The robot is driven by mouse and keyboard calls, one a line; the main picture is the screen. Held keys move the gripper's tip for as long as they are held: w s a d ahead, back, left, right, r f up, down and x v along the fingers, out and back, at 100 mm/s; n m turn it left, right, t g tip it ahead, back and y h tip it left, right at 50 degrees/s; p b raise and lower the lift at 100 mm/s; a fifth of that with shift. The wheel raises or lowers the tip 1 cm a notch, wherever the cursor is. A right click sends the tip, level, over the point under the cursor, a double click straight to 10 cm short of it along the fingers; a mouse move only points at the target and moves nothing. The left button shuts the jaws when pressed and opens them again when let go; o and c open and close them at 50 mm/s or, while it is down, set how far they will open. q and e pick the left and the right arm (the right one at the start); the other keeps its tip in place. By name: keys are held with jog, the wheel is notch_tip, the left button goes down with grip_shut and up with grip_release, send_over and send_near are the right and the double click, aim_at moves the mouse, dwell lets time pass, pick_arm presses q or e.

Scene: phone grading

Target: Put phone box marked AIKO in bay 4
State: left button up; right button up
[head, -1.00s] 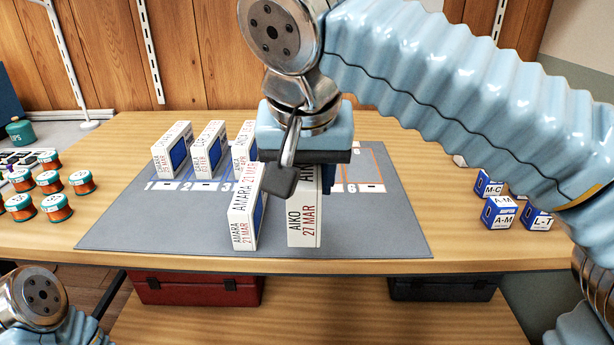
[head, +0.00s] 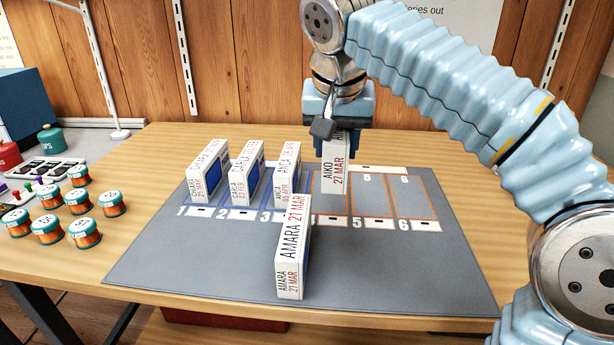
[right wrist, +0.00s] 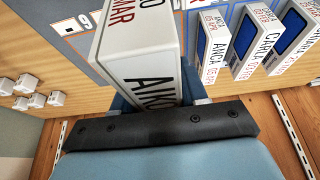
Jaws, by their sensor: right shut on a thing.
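The white phone box marked AIKO, 21 MAR (head: 334,172) is upright in my right gripper (head: 338,140). It is over the bay 4 area (head: 328,206), right of the ANCA box, and seems to hang a little above the mat. The bay 4 number is mostly hidden behind the AMARA box. In the right wrist view the AIKO box (right wrist: 140,65) fills the space between the jaws. My left gripper is out of view.
The AMARA box (head: 290,262) stands in front of bays 3 and 4. Bays 5 (head: 372,200) and 6 (head: 415,200) are empty.

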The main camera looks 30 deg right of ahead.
jog(key=w+d+f, duration=0.1)
jog(key=w, duration=0.1)
jog(key=w+d+f, duration=0.1)
jog(key=w, duration=0.1)
jog(key=w+d+f, duration=0.1)
jog(key=w, duration=0.1)
jog(key=shift+w+d+f, duration=0.15)
jog(key=shift+w+d, duration=0.05)
jog(key=shift+w, duration=0.1)
jog(key=x, duration=0.4)
jog(key=w+x, duration=0.1)
jog(key=x, duration=0.4)
jog(key=shift+w+d+r+b, duration=0.1)
jog(key=shift+d+r+b, duration=0.1)
jog(key=shift+b, duration=0.1)
jog(key=shift+f, duration=0.45)
jog(key=shift+f, duration=0.1)
jog(key=o, duration=1.3)
jog(key=shift+c, duration=0.2)
